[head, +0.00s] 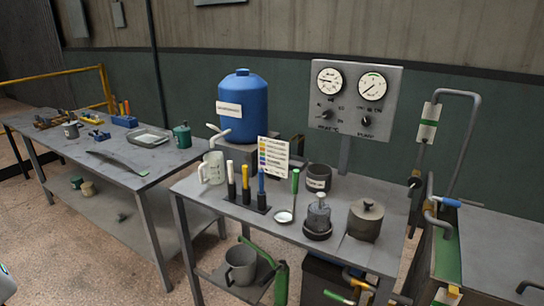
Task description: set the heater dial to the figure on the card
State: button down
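A grey control panel (352,132) stands on a post at the back of the right-hand table. Its lower left dial (326,115) is a dark knob with small figures around it, and the label under it seems to read HEAT °C. The exact figure it points to is too small to read. A white card (273,157) with coloured rows and small print stands upright on the table, left of the panel. Its writing is too small to read. My gripper is not in view.
The panel also has a second knob (366,121) and two round gauges (330,81) above. Bent pipes (475,125) rise at right.

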aim_at(328, 114)
jog(key=i+l+z, duration=0.15)
jog(key=i, duration=0.7)
jog(key=i+l+z, duration=0.1)
jog(key=i, duration=0.7)
jog(key=l, duration=0.1)
